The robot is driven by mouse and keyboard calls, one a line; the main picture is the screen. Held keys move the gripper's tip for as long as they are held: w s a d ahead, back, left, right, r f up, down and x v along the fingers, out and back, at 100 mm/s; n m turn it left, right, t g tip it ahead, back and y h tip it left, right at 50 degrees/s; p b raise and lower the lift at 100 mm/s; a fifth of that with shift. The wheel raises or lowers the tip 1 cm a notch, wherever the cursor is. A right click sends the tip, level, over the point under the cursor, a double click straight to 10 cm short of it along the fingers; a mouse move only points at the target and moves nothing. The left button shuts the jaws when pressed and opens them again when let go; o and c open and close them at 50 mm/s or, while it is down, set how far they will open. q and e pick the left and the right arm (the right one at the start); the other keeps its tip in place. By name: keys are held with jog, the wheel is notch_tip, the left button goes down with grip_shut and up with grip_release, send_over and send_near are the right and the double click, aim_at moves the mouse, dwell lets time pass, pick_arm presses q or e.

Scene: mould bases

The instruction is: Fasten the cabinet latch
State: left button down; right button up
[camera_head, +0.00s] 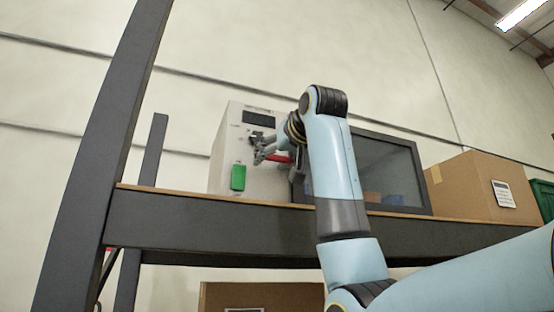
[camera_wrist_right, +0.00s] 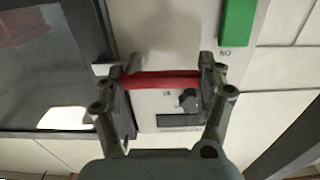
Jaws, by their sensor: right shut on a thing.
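The cabinet (camera_head: 217,155) is a pale box on a shelf, with a dark-framed glass door (camera_head: 385,165) to the right of its control panel. The red latch bar (camera_head: 280,158) lies roughly level between panel and door edge. My right gripper (camera_head: 264,152) is at the panel, partly hidden by its own wrist. In the right wrist view the red latch bar (camera_wrist_right: 160,79) spans between the two fingers of my right gripper (camera_wrist_right: 161,85), which is shut on it. The door (camera_wrist_right: 50,75) looks close to the panel. Whether the latch is fully engaged I cannot tell. My left gripper is not in view.
A green block (camera_head: 238,177) is on the panel beside the latch, and a dark knob (camera_wrist_right: 187,99) is close to the fingers. A cardboard box (camera_head: 470,185) stands right of the cabinet. A dark upright (camera_head: 100,150) and the shelf beam (camera_head: 200,222) bound the space.

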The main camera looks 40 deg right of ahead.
jog(key=o, duration=1.1)
jog(key=shift+w, duration=0.15)
jog(key=shift+o, duration=0.2)
jog(key=v, duration=1.2)
jog(key=shift+f, duration=0.1)
